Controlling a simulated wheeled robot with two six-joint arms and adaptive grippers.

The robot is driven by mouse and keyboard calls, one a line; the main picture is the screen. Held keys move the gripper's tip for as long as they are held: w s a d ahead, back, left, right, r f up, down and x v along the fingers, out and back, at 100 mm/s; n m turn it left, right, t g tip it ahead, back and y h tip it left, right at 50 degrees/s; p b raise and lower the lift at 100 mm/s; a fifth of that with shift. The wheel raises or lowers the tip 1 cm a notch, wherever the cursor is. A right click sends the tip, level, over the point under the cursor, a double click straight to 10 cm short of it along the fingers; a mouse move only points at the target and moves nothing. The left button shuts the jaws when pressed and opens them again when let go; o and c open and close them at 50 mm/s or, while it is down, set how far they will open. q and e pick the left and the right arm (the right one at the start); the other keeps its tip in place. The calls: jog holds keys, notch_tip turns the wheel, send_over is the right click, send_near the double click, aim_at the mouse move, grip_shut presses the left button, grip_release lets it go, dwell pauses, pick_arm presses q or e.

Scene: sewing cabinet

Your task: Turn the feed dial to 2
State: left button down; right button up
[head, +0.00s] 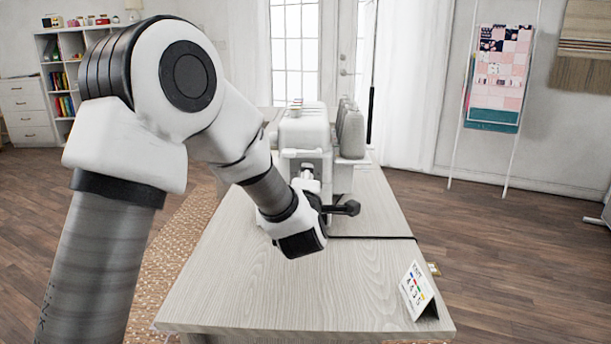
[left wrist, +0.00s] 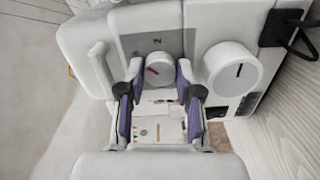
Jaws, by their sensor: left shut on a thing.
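The feed dial (left wrist: 159,70) is a round white knob with a red mark towards its left side. It sits on the grey panel of the white sewing machine (head: 303,130), below a printed numeral that looks like 2. My left gripper (left wrist: 159,76) has its purple-lined fingers on either side of the dial and is shut on it. In the head view my left gripper (head: 305,222) is at the near side of the machine, and the arm hides the dial. My right gripper is in neither view.
A card with coloured marks (head: 416,292) stands at the wooden table's (head: 270,295) front right. The front tabletop is mostly clear. Grey upright shapes (head: 350,130) stand beside the machine.

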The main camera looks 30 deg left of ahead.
pick_arm(q)
jog(key=m+p, duration=0.2)
jog(key=m, duration=0.3)
jog(key=shift+r+m+p, duration=0.1)
jog(key=shift+m+p, duration=0.2)
jog(key=shift+p, duration=0.1)
jog(key=shift+m+p, duration=1.1)
jog(key=shift+m, duration=1)
jog(key=shift+f, duration=0.2)
jog(key=c, duration=0.8)
grip_release()
jog(key=shift+o, duration=0.2)
jog(key=v, duration=1.2)
